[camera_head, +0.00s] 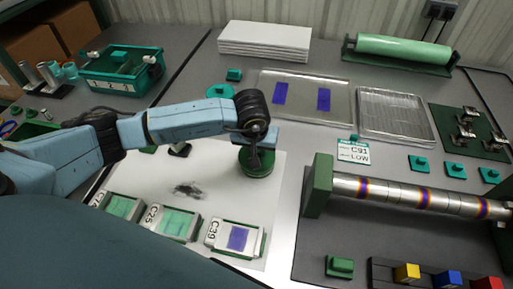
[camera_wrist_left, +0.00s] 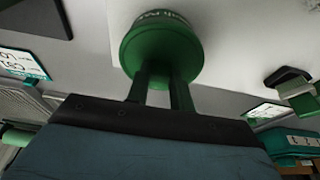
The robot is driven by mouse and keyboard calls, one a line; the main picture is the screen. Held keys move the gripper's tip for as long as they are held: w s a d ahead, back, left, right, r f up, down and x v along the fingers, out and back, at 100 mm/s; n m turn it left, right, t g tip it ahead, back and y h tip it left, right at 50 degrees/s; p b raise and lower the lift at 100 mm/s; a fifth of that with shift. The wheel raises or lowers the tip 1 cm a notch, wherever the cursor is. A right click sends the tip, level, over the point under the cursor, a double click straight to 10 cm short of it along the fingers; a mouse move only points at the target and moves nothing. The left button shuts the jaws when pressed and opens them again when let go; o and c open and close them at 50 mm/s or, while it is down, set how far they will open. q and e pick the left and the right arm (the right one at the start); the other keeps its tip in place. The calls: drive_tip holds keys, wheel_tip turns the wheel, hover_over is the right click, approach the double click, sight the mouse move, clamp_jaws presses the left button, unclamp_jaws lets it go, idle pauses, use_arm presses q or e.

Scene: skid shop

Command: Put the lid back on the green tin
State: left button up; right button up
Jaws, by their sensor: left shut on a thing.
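The green tin (camera_head: 257,170) stands on the white sheet near the middle of the head view, partly hidden by my left gripper. In the left wrist view a round green lid (camera_wrist_left: 162,55) faces the camera, and a pale lettered band of the tin (camera_wrist_left: 160,16) shows just past its edge. My left gripper (camera_head: 254,158) points down over the tin and is shut on the lid at its middle; the fingers (camera_wrist_left: 162,90) also show in the left wrist view. I cannot tell whether the lid sits fully on the rim. My right gripper is not in view.
Several labelled trays (camera_head: 232,238) stand at the front of the white sheet (camera_head: 195,215). A steel roller (camera_head: 400,193) lies to the right. A C91 card (camera_head: 353,152) and metal trays (camera_head: 305,97) are behind. A teal crate (camera_head: 122,72) stands at the back left.

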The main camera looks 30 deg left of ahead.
use_arm(q)
drive_tip(key=shift+f+b, duration=0.15)
drive_tip(key=shift+b, duration=0.15)
idle(0.6)
drive_tip(key=o, duration=1.5)
drive_tip(key=shift+d+r+p, duration=0.2)
drive_tip(key=shift+r+p, duration=0.4)
drive_tip(key=shift+r, duration=0.3)
drive_tip(key=shift+r+p, duration=1.35)
drive_tip(key=shift+r, duration=0.8)
drive_tip(key=shift+r+p, duration=0.35)
drive_tip(key=shift+r, duration=0.2)
